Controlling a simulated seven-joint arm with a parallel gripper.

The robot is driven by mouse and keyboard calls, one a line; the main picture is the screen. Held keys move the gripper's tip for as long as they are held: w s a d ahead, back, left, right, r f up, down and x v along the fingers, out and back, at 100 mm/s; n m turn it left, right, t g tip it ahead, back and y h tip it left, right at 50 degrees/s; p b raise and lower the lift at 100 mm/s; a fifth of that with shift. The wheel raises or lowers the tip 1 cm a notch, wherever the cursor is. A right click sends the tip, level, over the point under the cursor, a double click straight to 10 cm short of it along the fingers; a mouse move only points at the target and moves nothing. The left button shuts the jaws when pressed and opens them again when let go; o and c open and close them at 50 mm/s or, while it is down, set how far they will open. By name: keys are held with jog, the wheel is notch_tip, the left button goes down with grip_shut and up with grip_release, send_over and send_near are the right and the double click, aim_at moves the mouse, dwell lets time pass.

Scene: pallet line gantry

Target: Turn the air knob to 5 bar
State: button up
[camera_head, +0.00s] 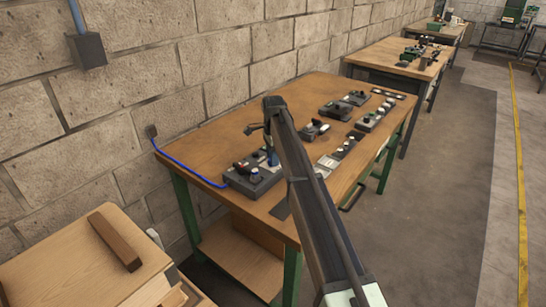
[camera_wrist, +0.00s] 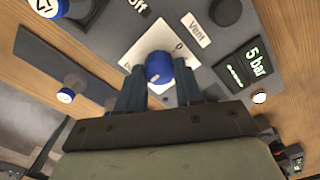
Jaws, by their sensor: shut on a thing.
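The blue air knob (camera_wrist: 159,66) sits on a white dial plate (camera_wrist: 150,45) in the wrist view, with a pale mark on its face. My gripper (camera_wrist: 159,80) is shut on this knob, one dark finger on each side. A black display (camera_wrist: 246,68) to the right reads "5 bar" in green; a smaller line under it is too small to read. In the head view my gripper (camera_head: 271,157) reaches down to the grey air unit (camera_head: 246,182) at the near left of the wooden bench; my arm hides part of it.
A "Vent" label (camera_wrist: 196,30) and a dark round button (camera_wrist: 226,12) lie beside the dial. A blue hose (camera_head: 190,172) runs from the wall to the unit. Other control boxes (camera_head: 336,110) stand farther along the bench (camera_head: 225,130). Clear floor lies to the right.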

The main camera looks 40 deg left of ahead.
dwell(0.5)
jog(key=o, duration=1)
jog(key=shift+o, duration=0.2)
notch_tip(320, 180, up, 14)
jog(key=shift+f, duration=0.1)
